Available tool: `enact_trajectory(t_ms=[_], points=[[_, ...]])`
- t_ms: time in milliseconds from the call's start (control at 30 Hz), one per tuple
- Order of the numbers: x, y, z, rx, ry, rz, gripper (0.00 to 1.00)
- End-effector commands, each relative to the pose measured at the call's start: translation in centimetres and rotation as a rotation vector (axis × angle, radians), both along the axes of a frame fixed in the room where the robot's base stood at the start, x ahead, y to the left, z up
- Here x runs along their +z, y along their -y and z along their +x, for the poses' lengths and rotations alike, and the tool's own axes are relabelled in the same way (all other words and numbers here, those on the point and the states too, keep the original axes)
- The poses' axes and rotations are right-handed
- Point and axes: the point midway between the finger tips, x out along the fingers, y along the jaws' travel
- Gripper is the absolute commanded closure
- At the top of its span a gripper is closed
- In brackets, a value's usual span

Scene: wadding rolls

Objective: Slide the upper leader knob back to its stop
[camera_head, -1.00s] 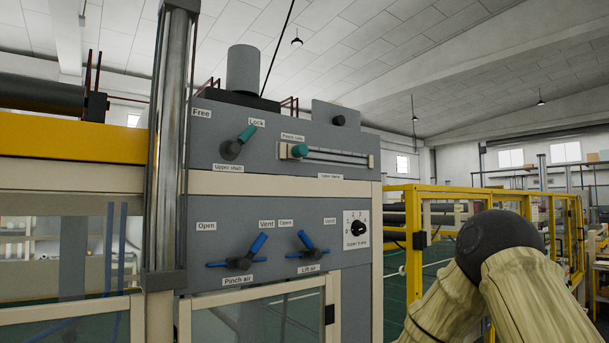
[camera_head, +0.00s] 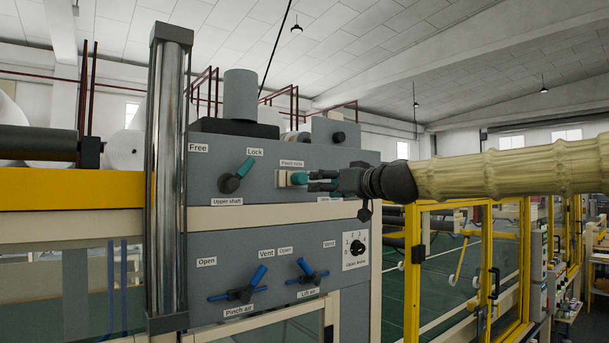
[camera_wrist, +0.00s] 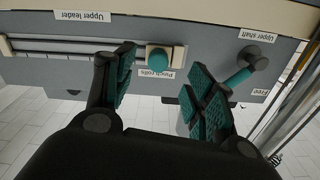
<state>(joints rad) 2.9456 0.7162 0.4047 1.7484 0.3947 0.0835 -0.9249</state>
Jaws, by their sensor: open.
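The upper leader knob (camera_head: 299,178) is a teal knob on a slide at the upper panel, at the slide's left end by the "Pinch rolls" label. In the wrist view the teal knob (camera_wrist: 164,60) on its pale block lies between the spread fingers, apart from both as far as I can see. The slide track (camera_wrist: 70,47) runs left from it there, under the "Upper leader" label. My gripper (camera_head: 318,181) is open, reaching in from the right in front of the slide and hiding most of the track in the head view. Its teal-padded fingers (camera_wrist: 163,90) straddle the knob.
The upper shaft lever (camera_head: 237,175) stands left of the knob and close to one finger in the wrist view. Blue pinch air (camera_head: 245,284) and lift air (camera_head: 308,272) levers sit below. A steel column (camera_head: 168,180) stands at the left; yellow guarding (camera_head: 412,270) is at the right.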

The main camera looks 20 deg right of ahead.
Motion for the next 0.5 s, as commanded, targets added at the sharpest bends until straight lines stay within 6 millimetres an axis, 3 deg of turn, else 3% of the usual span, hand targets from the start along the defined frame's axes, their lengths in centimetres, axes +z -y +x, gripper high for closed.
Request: enact_trajectory(t_ms=[33, 133, 500], points=[[1.1, 0.3, -0.3, 0.001, 0.012, 0.004, 0.45], [1.8, 0.5, -0.5, 0.002, 0.022, 0.005, 0.45], [1.1, 0.3, 0.6, -0.001, 0.016, 0.0, 0.45]])
